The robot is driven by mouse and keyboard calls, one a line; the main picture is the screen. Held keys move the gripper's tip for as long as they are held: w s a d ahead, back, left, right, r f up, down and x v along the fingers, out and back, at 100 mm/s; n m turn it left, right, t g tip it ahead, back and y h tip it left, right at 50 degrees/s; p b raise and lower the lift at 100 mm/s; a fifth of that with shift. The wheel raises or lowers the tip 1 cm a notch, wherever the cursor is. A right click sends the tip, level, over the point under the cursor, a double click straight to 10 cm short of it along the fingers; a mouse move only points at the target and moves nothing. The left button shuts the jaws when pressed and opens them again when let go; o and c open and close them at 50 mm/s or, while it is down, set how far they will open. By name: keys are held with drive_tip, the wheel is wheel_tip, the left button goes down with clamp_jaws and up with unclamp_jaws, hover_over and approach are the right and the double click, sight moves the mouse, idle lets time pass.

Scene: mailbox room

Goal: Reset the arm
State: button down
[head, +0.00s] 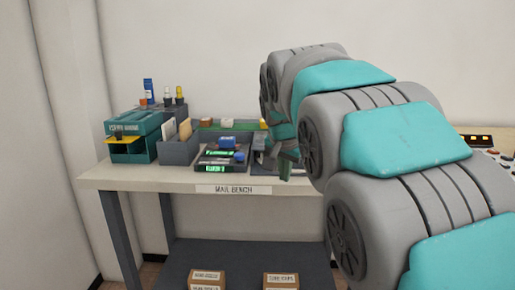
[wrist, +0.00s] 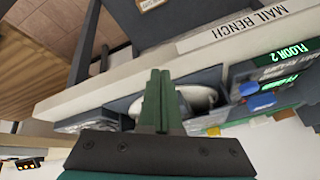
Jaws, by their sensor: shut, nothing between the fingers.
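My gripper (wrist: 159,88) points out over the front of the mail bench (wrist: 120,92) in the wrist view, its two green fingers pressed together with nothing between them. In the head view my gripper (head: 286,165) is small and partly hidden by my arm, above the bench top near its front edge. My grey and teal arm reaches in from the right and covers the right part of the bench. The bench (head: 140,178) is pale with dark legs and a "MAIL BENCH" label.
A teal box (head: 131,136) and a grey holder with envelopes (head: 180,146) stand at the bench's left. Dark trays with green "FLOOR" labels (head: 217,164) sit left of my gripper, with blue items on them. Boxes (head: 207,279) stand on the lower shelf. The left front corner is clear.

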drive_tip(key=s+d+f+n+g, duration=0.2)
drive_tip(key=s+f, duration=0.5)
drive_tip(key=s, duration=0.6)
drive_tip(key=s+d+f+n+g, duration=0.2)
drive_tip(key=s+f, duration=0.6)
drive_tip(key=s, duration=0.5)
drive_tip(key=s+d+f+n+g, duration=0.2)
drive_tip(key=s+f, duration=0.5)
drive_tip(key=s, duration=0.7)
drive_tip(key=d+g, duration=0.1)
drive_tip(key=d, duration=0.1)
drive_tip(key=shift+d+f+g+y, duration=0.25)
drive_tip(key=shift+d+g+y, duration=0.05)
drive_tip(key=shift+d+y, duration=0.1)
